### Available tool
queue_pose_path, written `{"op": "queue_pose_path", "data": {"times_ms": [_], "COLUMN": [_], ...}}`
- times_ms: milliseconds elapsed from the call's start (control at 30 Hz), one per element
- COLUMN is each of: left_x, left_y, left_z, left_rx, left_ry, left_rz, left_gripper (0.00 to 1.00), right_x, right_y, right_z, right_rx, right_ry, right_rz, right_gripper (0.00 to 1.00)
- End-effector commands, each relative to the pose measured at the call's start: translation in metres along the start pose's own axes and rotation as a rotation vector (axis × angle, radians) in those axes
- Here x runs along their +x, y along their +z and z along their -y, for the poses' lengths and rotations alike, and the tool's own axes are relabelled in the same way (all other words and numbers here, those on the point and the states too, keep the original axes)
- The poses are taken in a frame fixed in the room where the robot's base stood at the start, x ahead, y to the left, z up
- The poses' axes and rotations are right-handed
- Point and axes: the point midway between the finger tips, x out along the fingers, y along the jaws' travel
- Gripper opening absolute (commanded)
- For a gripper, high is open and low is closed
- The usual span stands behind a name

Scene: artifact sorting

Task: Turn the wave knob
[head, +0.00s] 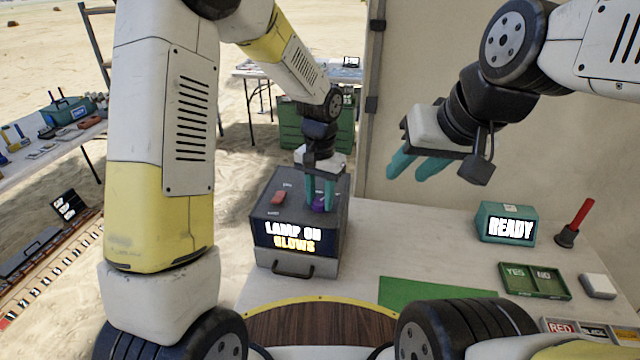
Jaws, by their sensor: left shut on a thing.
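A dark grey box (262,212) stands on the table, with a lit front sign (292,237) reading "LAMP ON GLOWS" and a handle below it. On its top are a red switch (279,198) and a small purple knob (318,205), which I take to be the wave knob. My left gripper (320,203) points down over the box top with its teal fingers shut around the purple knob, partly hiding it. My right gripper (405,168) hangs in the air right of the box, apart from everything. Its two teal fingers are spread with nothing between them.
On the table (385,255) are a teal box reading "READY" (508,226), a red-handled tool in a holder (575,225), a green YES/NO tray (535,281), a white block (598,286) and a green mat (430,291). A tent wall (440,70) rises behind. Side tables (30,165) stand left.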

Motion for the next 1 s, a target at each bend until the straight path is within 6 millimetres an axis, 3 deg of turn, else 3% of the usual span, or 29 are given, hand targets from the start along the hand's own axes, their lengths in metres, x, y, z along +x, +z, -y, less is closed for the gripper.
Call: {"op": "queue_pose_path", "data": {"times_ms": [333, 833, 867, 933, 1000], "left_x": [-0.0012, -0.0014, -0.0014, -0.0012, -0.0009], "left_y": [-0.0012, -0.0014, -0.0014, -0.0012, -0.001], "left_z": [0.0003, 0.0003, 0.0003, 0.0003, 0.0002], "left_rx": [0.117, 0.133, 0.133, 0.132, 0.132], "left_ry": [0.0, -0.001, -0.001, -0.001, -0.001], "left_rz": [-0.004, -0.004, -0.004, -0.004, -0.003], "left_gripper": [0.0, 0.0, 0.4, 0.53, 0.56], "right_x": [0.0, 0.0, 0.0, 0.0, 0.0], "right_y": [0.0, 0.0, 0.0, 0.0, 0.0], "right_z": [0.0, 0.0, 0.0, 0.0, 0.0], "right_rx": [0.0, 0.0, 0.0, 0.0, 0.0], "right_ry": [0.0, 0.0, 0.0, 0.0, 0.0], "right_rz": [0.0, 0.0, 0.0, 0.0, 0.0], "right_gripper": [0.36, 0.36, 0.36, 0.36, 0.36]}}
